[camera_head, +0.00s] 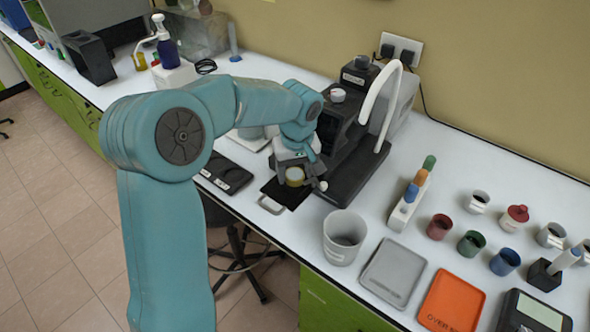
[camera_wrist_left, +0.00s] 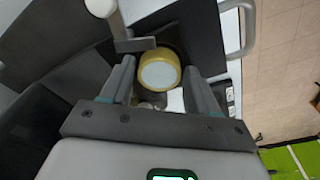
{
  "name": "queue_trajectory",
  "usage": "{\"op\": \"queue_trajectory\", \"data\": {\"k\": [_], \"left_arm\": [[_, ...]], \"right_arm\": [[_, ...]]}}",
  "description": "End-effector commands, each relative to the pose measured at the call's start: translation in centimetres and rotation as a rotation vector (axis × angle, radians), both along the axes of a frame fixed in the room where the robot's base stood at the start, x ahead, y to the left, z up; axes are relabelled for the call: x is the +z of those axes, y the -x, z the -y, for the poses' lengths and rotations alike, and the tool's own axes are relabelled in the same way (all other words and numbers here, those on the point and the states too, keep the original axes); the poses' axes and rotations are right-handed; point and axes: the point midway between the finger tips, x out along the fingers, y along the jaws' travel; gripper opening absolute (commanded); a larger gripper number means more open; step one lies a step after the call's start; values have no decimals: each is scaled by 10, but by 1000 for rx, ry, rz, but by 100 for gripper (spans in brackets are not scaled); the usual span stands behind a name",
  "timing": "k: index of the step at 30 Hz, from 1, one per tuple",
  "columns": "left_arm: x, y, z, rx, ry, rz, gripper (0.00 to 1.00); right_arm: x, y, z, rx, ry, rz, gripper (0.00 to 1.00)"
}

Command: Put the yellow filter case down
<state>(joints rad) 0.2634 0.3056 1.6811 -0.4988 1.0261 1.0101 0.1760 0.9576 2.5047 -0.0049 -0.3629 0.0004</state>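The yellow filter case (camera_head: 295,177) is a short round piece with a yellow rim and a pale top. My left gripper (camera_head: 299,174) points down over it at the front of the black machine. In the left wrist view the case (camera_wrist_left: 159,74) sits between the two fingertips (camera_wrist_left: 159,68), which lie close against both its sides. It is over a black plate (camera_head: 284,193) with a pale handle; I cannot tell whether it touches the plate. My right gripper is in neither view.
The black machine (camera_head: 343,140) with a white curved hose (camera_head: 381,100) stands right behind the gripper. A white-knobbed lever (camera_head: 322,186) is close on the right. A light grey bucket (camera_head: 343,238), grey tray (camera_head: 394,270) and orange tray (camera_head: 453,302) stand farther right.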

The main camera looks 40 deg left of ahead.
Motion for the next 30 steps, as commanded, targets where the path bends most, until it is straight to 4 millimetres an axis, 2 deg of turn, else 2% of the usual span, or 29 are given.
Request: {"op": "queue_trajectory", "data": {"k": [7,11,21,25,30], "left_arm": [[2,0,0,0,0,0,60],[12,0,1,0,-1,4,60],[88,4,9,-1,-1,5,60],[109,5,11,-1,0,3,60],[122,7,13,0,0,1,60]], "right_arm": [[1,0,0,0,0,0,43],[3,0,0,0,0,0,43],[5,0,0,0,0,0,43],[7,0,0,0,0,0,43],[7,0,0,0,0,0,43]]}}
